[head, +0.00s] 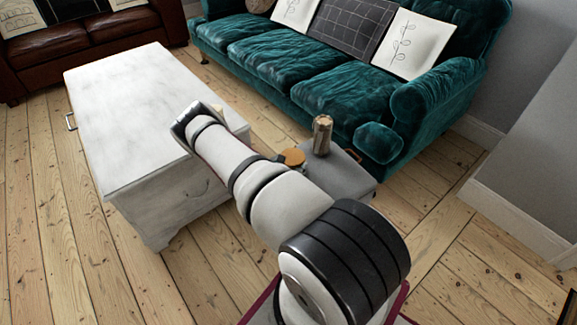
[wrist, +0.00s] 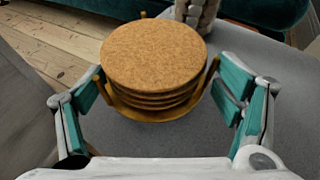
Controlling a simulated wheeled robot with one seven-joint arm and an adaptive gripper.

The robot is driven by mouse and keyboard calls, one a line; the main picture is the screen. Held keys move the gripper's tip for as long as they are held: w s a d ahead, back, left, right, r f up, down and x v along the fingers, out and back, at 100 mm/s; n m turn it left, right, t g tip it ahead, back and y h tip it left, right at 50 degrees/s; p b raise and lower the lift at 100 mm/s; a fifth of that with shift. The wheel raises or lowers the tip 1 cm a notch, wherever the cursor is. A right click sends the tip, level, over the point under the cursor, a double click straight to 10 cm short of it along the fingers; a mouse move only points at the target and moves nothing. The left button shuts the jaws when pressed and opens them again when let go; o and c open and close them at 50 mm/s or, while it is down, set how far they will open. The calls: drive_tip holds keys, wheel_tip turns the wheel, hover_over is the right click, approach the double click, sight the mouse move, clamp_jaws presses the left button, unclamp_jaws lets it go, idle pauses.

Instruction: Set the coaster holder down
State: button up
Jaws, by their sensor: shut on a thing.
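The coaster holder (wrist: 150,114) is a brown-gold cradle with short upright posts. It carries a stack of round cork coasters (wrist: 153,55). In the head view the top coaster (head: 294,157) shows as a small orange-brown disc beyond my arm. My gripper (wrist: 158,82) is shut on the holder, with teal-padded fingers at its left and right sides. The holder looks upright over the grey tabletop (wrist: 190,140). I cannot tell whether its base touches the top. In the head view my arm hides most of the gripper.
The small grey table (head: 345,177) also bears a patterned wooden-looking vase (head: 322,135) close behind the holder. A teal sofa (head: 285,75) stands just beyond. A whitewashed chest (head: 130,110) is at the left. Floorboards (head: 440,215) are clear at the right.

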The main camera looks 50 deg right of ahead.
sight(288, 157)
drive_tip(key=w+d, duration=0.1)
drive_tip(key=w+d+b, duration=0.1)
drive_tip(key=w, duration=0.1)
drive_tip(key=shift+w+d+f, duration=0.1)
drive_tip(key=shift+d+f, duration=0.05)
drive_tip(key=shift+d, duration=0.1)
drive_tip(key=shift+w+d+f+b, duration=0.15)
drive_tip(key=shift+f+b, duration=0.25)
drive_tip(key=shift+f, duration=0.5)
drive_tip(key=shift+w+d+f+b, duration=0.1)
drive_tip(key=shift+f+b, duration=0.3)
drive_tip(key=shift+f, duration=0.45)
drive_tip(key=shift+f, duration=0.1)
drive_tip(key=o, duration=1.8)
drive_tip(key=shift+f, duration=0.1)
drive_tip(key=shift+o, duration=0.2)
